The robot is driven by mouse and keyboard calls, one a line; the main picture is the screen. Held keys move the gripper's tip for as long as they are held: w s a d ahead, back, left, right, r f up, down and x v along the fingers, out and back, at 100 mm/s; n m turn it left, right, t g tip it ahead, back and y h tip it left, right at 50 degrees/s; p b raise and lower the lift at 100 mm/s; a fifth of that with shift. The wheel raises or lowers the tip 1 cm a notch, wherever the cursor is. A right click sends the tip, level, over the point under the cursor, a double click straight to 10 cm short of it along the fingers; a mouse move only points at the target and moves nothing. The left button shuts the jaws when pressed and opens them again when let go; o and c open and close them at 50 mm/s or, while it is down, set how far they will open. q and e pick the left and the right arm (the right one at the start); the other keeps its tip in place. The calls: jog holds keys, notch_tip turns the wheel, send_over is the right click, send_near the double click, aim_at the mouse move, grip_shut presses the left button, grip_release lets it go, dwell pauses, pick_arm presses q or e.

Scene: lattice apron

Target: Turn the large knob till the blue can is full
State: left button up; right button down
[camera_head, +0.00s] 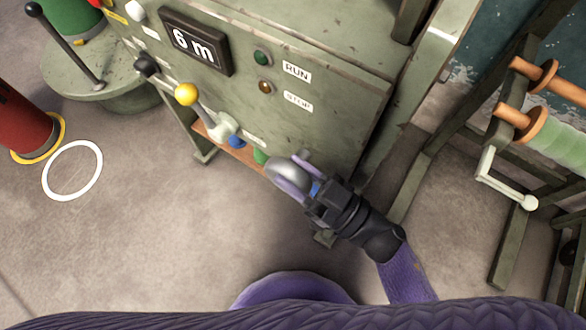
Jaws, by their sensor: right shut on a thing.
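A large grey round knob (291,174) sits low on the front of the green machine panel (330,110). My right gripper (296,172) is shut on this knob, with its arm reaching in from the lower right. The fingers partly cover the knob. A small blue object (237,141) and a green one (261,156) show at the panel's lower edge, left of the knob. I cannot tell whether the blue object is the can, and no fill level is visible. My left gripper is not in view.
A red cylinder (22,122) stands left. A roller rack (545,105) stands right.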

jog(key=shift+d+f+t+y+b, duration=0.1)
jog(key=shift+f+t+y+b, duration=0.4)
jog(key=shift+b, duration=0.3)
jog(key=shift+s+d+t+y+b, duration=0.15)
jog(key=shift+t+y+b, duration=0.35)
jog(key=shift+y+b, duration=0.6)
jog(key=shift+b, duration=0.1)
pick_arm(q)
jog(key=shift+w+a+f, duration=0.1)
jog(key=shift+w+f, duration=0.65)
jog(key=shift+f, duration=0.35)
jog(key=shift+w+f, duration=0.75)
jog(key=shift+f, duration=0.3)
pick_arm(e)
jog(key=shift+c, duration=1.7)
grip_release()
jog(key=shift+r, duration=0.1)
jog(key=shift+d, duration=0.1)
